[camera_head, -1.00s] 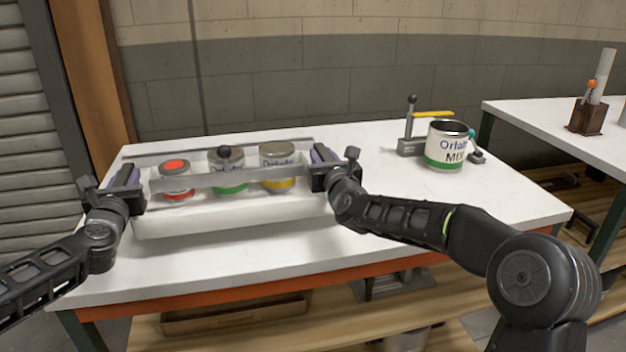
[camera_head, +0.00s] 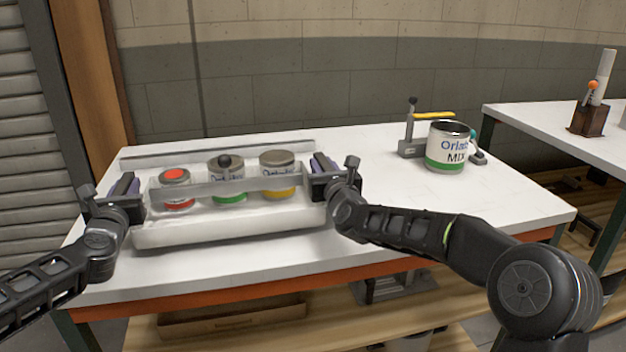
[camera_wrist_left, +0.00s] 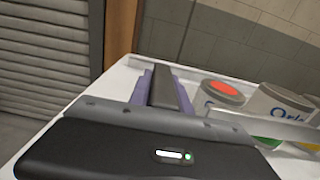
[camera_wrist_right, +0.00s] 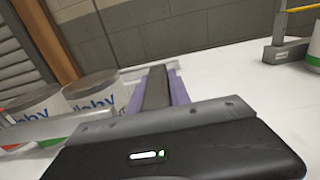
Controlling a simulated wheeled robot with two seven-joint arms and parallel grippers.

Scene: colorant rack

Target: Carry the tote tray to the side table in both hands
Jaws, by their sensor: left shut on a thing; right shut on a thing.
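The tote tray (camera_head: 236,231) is a long, pale, partly see-through tray over the left part of the white workbench. It holds three cans: one with a red lid (camera_head: 175,177), one with a green band (camera_head: 227,181) and one with a yellow band (camera_head: 278,176). My left gripper (camera_head: 128,187) is shut on the tray's left end. My right gripper (camera_head: 322,168) is shut on its right end. Purple finger pads show in the left wrist view (camera_wrist_left: 160,88) and the right wrist view (camera_wrist_right: 157,88). I cannot tell whether the tray's underside touches the bench.
A MIX can (camera_head: 447,148) and a clamp-like tool with a yellow handle (camera_head: 412,146) stand farther right. A second white-topped table (camera_head: 545,112) at the right carries a brown holder (camera_head: 588,119). A pale rail (camera_head: 215,154) lies behind the tray.

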